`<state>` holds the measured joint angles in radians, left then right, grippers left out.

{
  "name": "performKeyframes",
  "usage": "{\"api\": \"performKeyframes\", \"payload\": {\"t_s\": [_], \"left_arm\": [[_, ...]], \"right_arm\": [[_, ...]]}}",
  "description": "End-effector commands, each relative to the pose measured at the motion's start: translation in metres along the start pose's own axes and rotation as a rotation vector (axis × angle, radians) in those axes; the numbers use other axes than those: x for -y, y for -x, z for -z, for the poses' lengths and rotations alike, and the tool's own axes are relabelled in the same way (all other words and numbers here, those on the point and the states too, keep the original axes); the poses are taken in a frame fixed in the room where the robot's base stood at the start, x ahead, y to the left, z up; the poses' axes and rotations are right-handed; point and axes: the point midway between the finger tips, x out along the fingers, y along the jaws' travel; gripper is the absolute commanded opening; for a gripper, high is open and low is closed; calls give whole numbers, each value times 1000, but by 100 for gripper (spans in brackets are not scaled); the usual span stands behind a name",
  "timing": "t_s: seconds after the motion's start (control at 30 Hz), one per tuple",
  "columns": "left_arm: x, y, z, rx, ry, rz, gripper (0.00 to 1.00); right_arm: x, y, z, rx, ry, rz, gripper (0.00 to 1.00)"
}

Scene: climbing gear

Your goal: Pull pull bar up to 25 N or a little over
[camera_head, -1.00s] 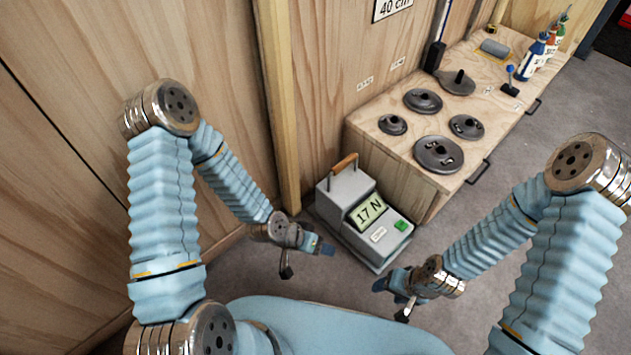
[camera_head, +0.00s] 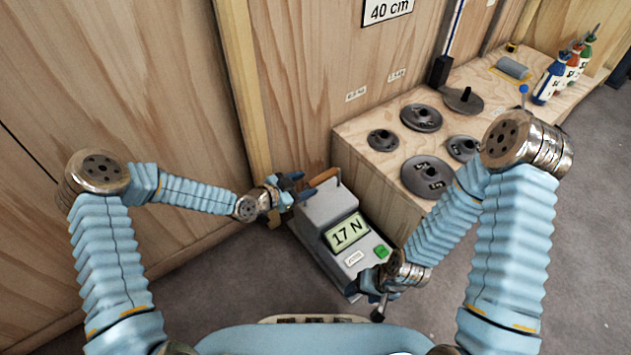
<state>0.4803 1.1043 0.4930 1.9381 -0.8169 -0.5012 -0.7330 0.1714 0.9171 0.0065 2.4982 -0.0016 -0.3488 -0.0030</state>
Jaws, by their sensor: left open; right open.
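The pull bar (camera_head: 324,177) is a short wooden handle at the back top of a grey force gauge (camera_head: 322,210) on the floor. The gauge's display (camera_head: 346,232) reads 17 N, and a green button (camera_head: 381,251) sits near its front. My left gripper (camera_head: 296,185) is open at the left end of the pull bar, with its fingers close to it. I cannot tell whether they touch it. My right gripper (camera_head: 376,301) is open and empty beside the front right of the gauge.
A wooden bench (camera_head: 352,132) with several dark round weights (camera_head: 421,117) stands behind and right of the gauge. Bottles (camera_head: 549,82) stand at its far end. A wooden wall (camera_head: 120,60) and post (camera_head: 243,85) close off the left and back. Grey floor (camera_head: 480,270) is clear at right.

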Motion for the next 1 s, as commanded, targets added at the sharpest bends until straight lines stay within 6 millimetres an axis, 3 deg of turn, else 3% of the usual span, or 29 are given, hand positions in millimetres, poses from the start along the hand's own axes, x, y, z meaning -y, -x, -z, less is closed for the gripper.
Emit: {"api": "performKeyframes", "payload": {"t_s": [0.1, 0.3, 0.73, 0.77, 1.0], "left_arm": [[-1, -27, -1, 0, 2, -2, 57], [-1, -57, -1, 1, 2, -1, 57], [0, -69, 0, 2, 2, -1, 57], [0, -69, 0, 2, 2, -1, 56], [0, -68, 0, 2, 2, 0, 19]], "right_arm": [[-1, -3, 0, 1, 0, 1, 62], [-2, -6, 0, 2, 0, 1, 62], [-2, -7, 0, 2, 1, 2, 62], [-2, -7, 0, 2, 1, 2, 62], [-2, -7, 0, 2, 1, 2, 62]]}}
